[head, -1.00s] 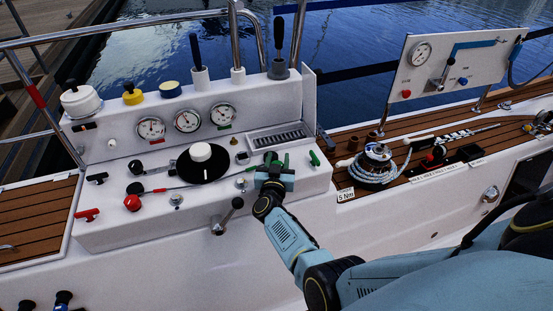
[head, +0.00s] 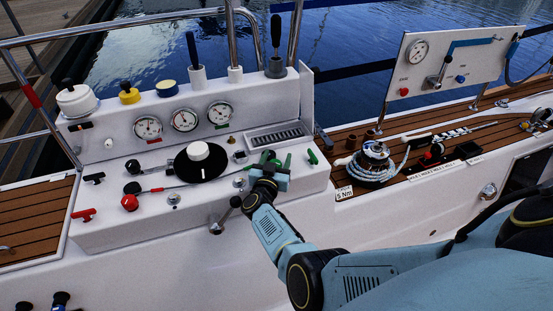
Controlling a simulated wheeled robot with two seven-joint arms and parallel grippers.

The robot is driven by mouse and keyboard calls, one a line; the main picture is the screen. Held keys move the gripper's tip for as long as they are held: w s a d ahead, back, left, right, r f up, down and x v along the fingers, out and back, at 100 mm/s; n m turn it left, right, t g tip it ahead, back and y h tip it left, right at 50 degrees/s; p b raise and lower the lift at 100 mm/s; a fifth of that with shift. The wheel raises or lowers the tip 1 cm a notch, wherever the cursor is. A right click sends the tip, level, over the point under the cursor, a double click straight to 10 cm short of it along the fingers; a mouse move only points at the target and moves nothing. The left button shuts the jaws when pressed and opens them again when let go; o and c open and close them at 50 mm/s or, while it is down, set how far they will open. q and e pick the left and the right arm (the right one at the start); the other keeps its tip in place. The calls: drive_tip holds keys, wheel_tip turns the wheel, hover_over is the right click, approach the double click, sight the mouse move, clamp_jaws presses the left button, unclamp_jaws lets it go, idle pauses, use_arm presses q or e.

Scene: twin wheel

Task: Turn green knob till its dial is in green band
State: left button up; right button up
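A green knob (head: 269,157) with dark parts sits at the right of the white console top, partly hidden by my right gripper. My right gripper (head: 270,168) reaches in from the lower right, its tips at or right beside the knob. I cannot tell whether they touch it or how far they are open. The dial with a green label (head: 220,113) is the rightmost of three on the upright panel. Its needle and bands are too small to read surely. My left gripper is not in view.
A green lever (head: 287,160) and a green toggle (head: 312,156) stand close right of the gripper. A black disc with a white knob (head: 200,153) is to the left. A metal lever (head: 227,215) juts from the console front. A rope winch (head: 372,162) stands on the right deck.

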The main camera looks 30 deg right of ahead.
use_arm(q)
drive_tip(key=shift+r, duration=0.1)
use_arm(e)
drive_tip(key=shift+o, duration=0.2)
drive_tip(key=shift+r, duration=0.15)
drive_tip(key=shift+r+p, duration=0.35)
wheel_tip(320, 180, up, 3)
drive_tip(key=shift+f+p, duration=0.1)
drive_tip(key=shift+p, duration=0.85)
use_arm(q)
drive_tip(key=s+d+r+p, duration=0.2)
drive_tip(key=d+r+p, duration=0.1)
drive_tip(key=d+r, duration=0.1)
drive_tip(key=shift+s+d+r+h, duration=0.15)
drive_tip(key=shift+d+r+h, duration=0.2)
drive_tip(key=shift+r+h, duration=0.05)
use_arm(e)
wheel_tip(320, 180, up, 6)
